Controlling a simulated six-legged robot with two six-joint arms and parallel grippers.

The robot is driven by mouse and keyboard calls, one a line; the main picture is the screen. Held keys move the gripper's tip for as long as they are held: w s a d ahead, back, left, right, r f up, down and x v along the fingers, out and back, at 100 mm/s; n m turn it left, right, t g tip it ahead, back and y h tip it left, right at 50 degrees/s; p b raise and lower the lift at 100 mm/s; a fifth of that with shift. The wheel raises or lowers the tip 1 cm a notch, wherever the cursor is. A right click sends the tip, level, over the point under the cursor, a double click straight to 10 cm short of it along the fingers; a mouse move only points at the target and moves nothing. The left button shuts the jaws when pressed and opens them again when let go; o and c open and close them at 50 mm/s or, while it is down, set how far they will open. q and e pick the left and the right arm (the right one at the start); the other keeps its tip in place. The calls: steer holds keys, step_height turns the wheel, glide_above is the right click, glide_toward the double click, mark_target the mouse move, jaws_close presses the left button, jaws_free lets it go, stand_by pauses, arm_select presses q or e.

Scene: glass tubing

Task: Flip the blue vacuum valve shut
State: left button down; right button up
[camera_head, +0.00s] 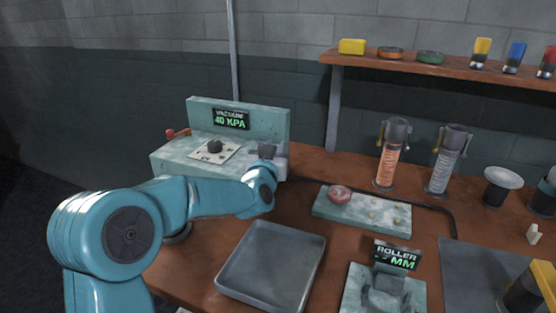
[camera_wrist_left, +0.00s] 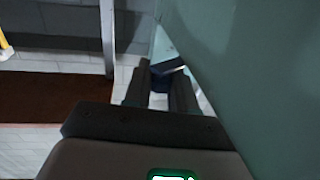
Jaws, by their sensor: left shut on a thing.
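The pale green vacuum unit (camera_head: 240,118) stands at the back left, and its display (camera_head: 231,119) reads "VACUUM 40 KPA". My left gripper (camera_head: 266,153) is at the unit's right end, where the arm and fingers hide most of what they hold. In the left wrist view, my left gripper's dark fingers (camera_wrist_left: 158,88) are shut on a dark blue piece, which looks like the blue valve (camera_wrist_left: 167,70). The valve's exact angle is hard to tell. My right gripper is not in view.
A black knob (camera_head: 214,146) and a red-ended lever (camera_head: 177,133) are on the vacuum unit. A grey tray (camera_head: 228,277) lies in front, with a green panel (camera_head: 345,216) and roller device (camera_head: 355,295) to the right. Two glass cylinders stand behind. A shelf (camera_head: 450,68) runs above.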

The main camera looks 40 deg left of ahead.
arm_select(q)
steer(key=shift+s+a+r+h+b, duration=0.1)
steer(key=shift+s+r+h+b, duration=0.05)
steer(key=shift+h+b, duration=0.15)
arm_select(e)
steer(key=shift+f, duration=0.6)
arm_select(q)
steer(key=shift+r, duration=0.15)
steer(key=c, duration=1)
jaws_free()
steer(key=shift+s, duration=0.1)
steer(key=shift+s+d, duration=0.2)
steer(key=shift+s, duration=0.1)
steer(key=v, duration=1.5)
steer(key=shift+s+f+b, duration=0.25)
steer(key=shift+s+b, duration=0.05)
steer(key=shift+b, duration=0.15)
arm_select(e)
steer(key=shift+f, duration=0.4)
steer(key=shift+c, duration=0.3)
